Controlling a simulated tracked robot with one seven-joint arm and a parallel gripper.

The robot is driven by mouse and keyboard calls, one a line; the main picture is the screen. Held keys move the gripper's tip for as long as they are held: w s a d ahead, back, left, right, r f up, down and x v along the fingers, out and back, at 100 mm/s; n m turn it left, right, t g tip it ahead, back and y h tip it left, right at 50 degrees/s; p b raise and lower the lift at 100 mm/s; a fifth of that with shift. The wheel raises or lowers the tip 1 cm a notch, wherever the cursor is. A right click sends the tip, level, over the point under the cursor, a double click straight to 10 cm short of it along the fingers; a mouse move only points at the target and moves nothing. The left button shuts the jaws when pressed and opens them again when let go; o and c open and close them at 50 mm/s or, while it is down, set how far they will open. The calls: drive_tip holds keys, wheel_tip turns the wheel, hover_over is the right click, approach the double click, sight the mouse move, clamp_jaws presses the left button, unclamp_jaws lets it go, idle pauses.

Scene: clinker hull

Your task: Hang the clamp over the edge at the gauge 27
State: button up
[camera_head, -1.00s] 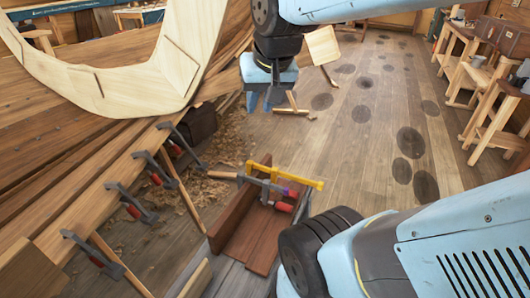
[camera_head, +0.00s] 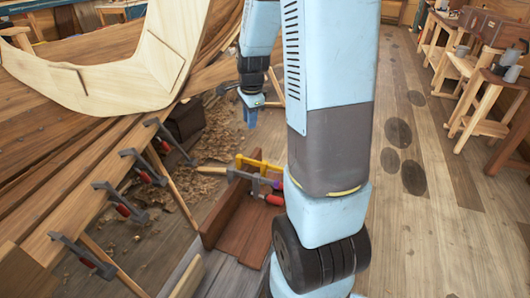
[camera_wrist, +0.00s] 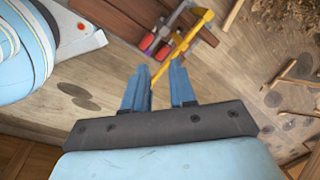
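Several grey clamps with red handles hang along the hull's plank edge at the left; one is this clamp (camera_head: 83,255). A brown wooden box (camera_head: 228,212) on the floor holds a yellow bar clamp (camera_head: 262,166) and at least one grey clamp with a red handle (camera_head: 274,199). The yellow clamp (camera_wrist: 186,46) and red handles (camera_wrist: 163,52) also show beyond the fingers in the wrist view. My gripper (camera_head: 251,120) is above the floor behind the box, apart from it. Its blue fingers (camera_wrist: 160,84) are apart with nothing between them. I cannot make out any gauge number.
A pale curved timber frame (camera_head: 110,85) stands over the hull at the upper left. Shavings (camera_head: 212,145) and a wooden handle (camera_head: 212,172) lie behind the box. Wooden stools (camera_head: 490,105) and a bench line the right. The floor between is clear.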

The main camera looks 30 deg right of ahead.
drive_tip(key=w+d+f+m+g, duration=0.1)
drive_tip(key=d+f+m, duration=0.15)
drive_tip(key=f, duration=0.35)
drive_tip(key=w+d+f+m, duration=0.2)
drive_tip(key=f+m, duration=0.1)
drive_tip(key=f, duration=0.2)
drive_tip(key=m+g, duration=0.1)
drive_tip(key=m, duration=0.3)
hover_over(263, 178)
drive_tip(key=s, duration=0.1)
wheel_tip(263, 178, down, 8)
drive_tip(key=shift+d+f, duration=0.2)
drive_tip(key=shift+f, duration=3.35)
drive_tip(key=shift+d+f, duration=0.15)
drive_tip(key=shift+f, duration=3.4)
drive_tip(key=shift+c, duration=0.4)
drive_tip(key=shift+w+a, duration=0.5)
drive_tip(key=shift+w, duration=0.15)
drive_tip(key=shift+s+d, duration=0.2)
drive_tip(key=shift+s+d, duration=0.2)
drive_tip(key=shift+s, duration=0.05)
